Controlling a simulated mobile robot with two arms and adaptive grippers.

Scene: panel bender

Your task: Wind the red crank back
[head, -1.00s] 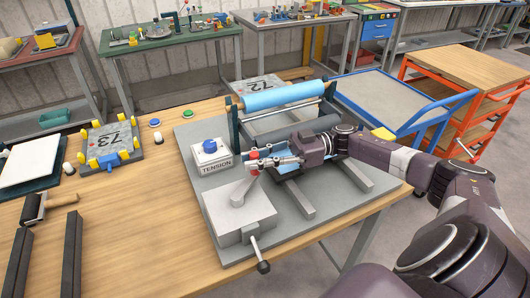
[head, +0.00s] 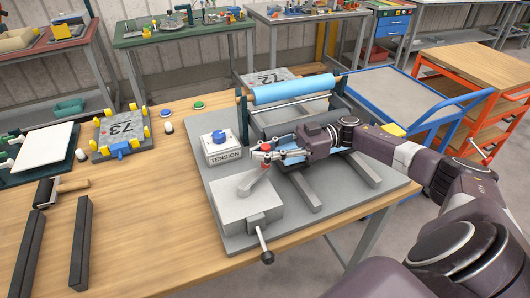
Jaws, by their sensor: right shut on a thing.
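The crank (head: 255,182) stands on a grey box at the front of the bench machine. Its grey arm leans up and to the right, with a red knob (head: 265,147) at its far end. My right gripper (head: 263,156) comes in from the right and is shut on the red knob, its fingers partly hiding it. My left gripper is not in view.
A TENSION box (head: 221,147) with a blue knob is just left of my right gripper. A black-tipped lever (head: 265,248) sticks out at the front. A blue roller (head: 293,90) lies behind. Bare wood (head: 150,220) lies left of the machine.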

